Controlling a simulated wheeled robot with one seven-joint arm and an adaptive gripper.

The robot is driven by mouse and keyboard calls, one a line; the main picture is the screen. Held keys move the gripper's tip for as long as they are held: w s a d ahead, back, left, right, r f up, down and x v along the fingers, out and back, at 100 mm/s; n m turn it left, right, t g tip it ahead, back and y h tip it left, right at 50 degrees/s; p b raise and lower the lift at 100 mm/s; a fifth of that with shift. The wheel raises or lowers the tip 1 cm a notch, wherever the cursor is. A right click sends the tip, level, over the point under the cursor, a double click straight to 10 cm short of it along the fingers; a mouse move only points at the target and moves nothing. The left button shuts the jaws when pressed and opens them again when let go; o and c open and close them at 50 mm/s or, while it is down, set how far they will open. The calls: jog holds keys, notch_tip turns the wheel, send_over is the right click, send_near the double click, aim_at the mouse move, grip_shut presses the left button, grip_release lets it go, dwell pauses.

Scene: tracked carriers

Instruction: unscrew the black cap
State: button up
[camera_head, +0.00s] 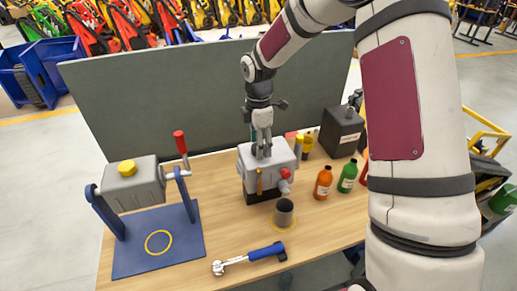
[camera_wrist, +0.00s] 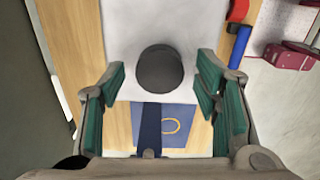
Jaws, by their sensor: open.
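The black cap (camera_wrist: 159,69) is a round dark knob on top of a grey box (camera_wrist: 200,75) in the wrist view. In the head view the grey box (camera_head: 254,158) stands on the workbench, and my gripper hides the cap. My gripper (camera_wrist: 163,85) is open, with a teal-padded finger on either side of the cap and a visible gap at each side. In the head view my gripper (camera_head: 262,148) points down just above the box. I cannot tell how far the fingertips reach down beside the cap.
A red knob (camera_head: 285,174) sits on the box's front. A dark cup (camera_head: 284,213), a blue-handled wrench (camera_head: 250,258) and orange (camera_head: 323,183) and green bottles (camera_head: 347,177) stand or lie nearby. A cranked fixture (camera_head: 134,185) is at left. A grey panel (camera_head: 170,95) closes the back.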

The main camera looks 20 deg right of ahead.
jog(key=m, duration=0.4)
jog(key=shift+a+m, duration=0.1)
jog(key=shift+m, duration=0.2)
jog(key=m, duration=0.4)
jog(key=shift+m, duration=0.3)
jog(key=m, duration=0.3)
jog(key=shift+m+b, duration=0.3)
jog(key=shift+m, duration=0.1)
jog(key=m, duration=0.5)
jog(key=shift+m, duration=0.3)
jog(key=c, duration=1)
jog(key=n, duration=0.3)
jog(key=shift+c, duration=0.2)
jog(key=n, duration=0.4)
jog(key=shift+n, duration=1.4)
